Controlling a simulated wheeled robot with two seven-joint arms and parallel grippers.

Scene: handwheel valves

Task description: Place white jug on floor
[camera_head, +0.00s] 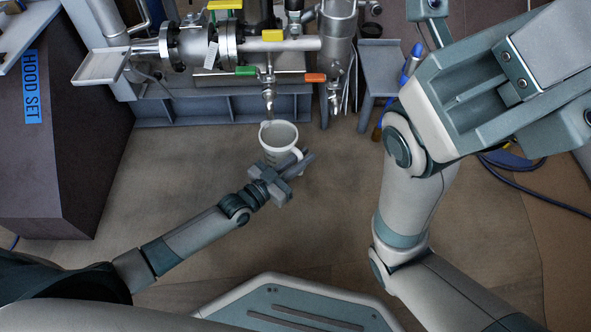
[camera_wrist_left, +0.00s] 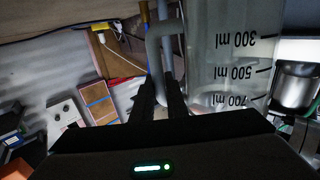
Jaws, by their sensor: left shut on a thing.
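I cannot tell the jug's height above the floor (camera_head: 190,200). My right arm's links fill the right side of the head view, but its fingertips are not in view.
Metal pipework with valves (camera_head: 200,45) stands at the back, with green (camera_head: 246,70) and orange (camera_head: 316,77) handles. A dark cabinet marked HOOD SET (camera_head: 75,130) is at the left. A blue hose (camera_head: 530,198) lies at the right. Open floor lies between the pipework and my base.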

